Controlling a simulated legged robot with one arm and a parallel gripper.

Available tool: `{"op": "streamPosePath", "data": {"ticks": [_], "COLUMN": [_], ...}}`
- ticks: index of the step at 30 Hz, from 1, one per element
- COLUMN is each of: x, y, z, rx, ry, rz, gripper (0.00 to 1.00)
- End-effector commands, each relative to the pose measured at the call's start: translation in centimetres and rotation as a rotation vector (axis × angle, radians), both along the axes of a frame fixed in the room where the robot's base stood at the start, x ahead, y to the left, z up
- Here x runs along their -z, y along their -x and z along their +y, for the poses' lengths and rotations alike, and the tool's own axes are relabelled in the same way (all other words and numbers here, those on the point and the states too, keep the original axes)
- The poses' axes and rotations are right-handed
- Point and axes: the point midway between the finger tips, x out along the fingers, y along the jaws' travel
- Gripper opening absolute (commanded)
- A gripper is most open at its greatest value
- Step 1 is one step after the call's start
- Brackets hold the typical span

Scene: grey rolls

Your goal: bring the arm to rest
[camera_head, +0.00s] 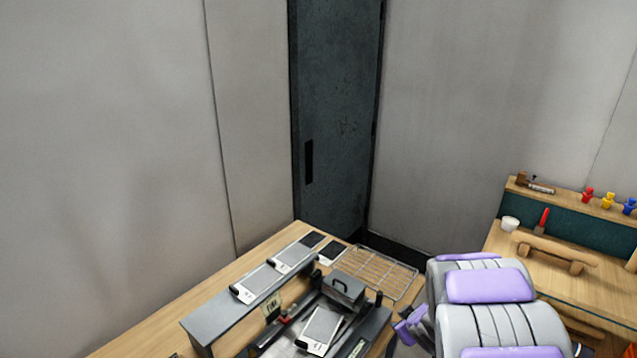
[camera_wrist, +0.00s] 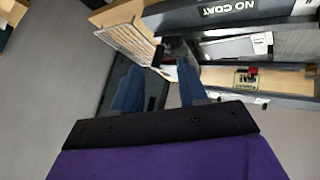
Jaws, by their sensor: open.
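My gripper (camera_wrist: 158,88) shows in the wrist view with its two blue fingers apart and nothing between them. It hangs in the air; the bench parts behind it appear beyond the fingertips. In the head view my grey and purple arm links (camera_head: 490,287) fill the lower right, in front of the right end of the wooden bench (camera_head: 150,325). The fingers cannot be made out clearly there.
The bench bears a grey shelf (camera_head: 222,312) with white-and-dark plates, another plate (camera_head: 321,328), a handled block (camera_head: 343,289) and a wire rack (camera_head: 376,272), also in the wrist view (camera_wrist: 128,42). A second desk (camera_head: 560,265) stands right. A dark door (camera_head: 335,120) is behind.

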Motion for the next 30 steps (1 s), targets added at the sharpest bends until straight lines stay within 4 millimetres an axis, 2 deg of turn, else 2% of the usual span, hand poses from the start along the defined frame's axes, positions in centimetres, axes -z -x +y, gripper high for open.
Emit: {"op": "streamPosePath", "data": {"ticks": [1, 6, 11, 17, 24, 30], "x": [-1.5, -5.3, -8.1, -10.8, -12.5, -13.5], "y": [0.7, 4.8, 10.3, 18.3, 29.3, 37.3], "z": [-1.1, -3.8, -4.2, -2.1, 2.3, 6.3], "rx": [0.053, 0.236, 0.393, 0.549, 0.649, 0.647], "ry": [0.029, 0.092, 0.106, 0.074, -0.025, -0.103], "rz": [0.013, 0.098, 0.201, 0.351, 0.585, 0.772], "gripper": [0.42, 0.42, 0.42, 0.42, 0.42, 0.42]}}
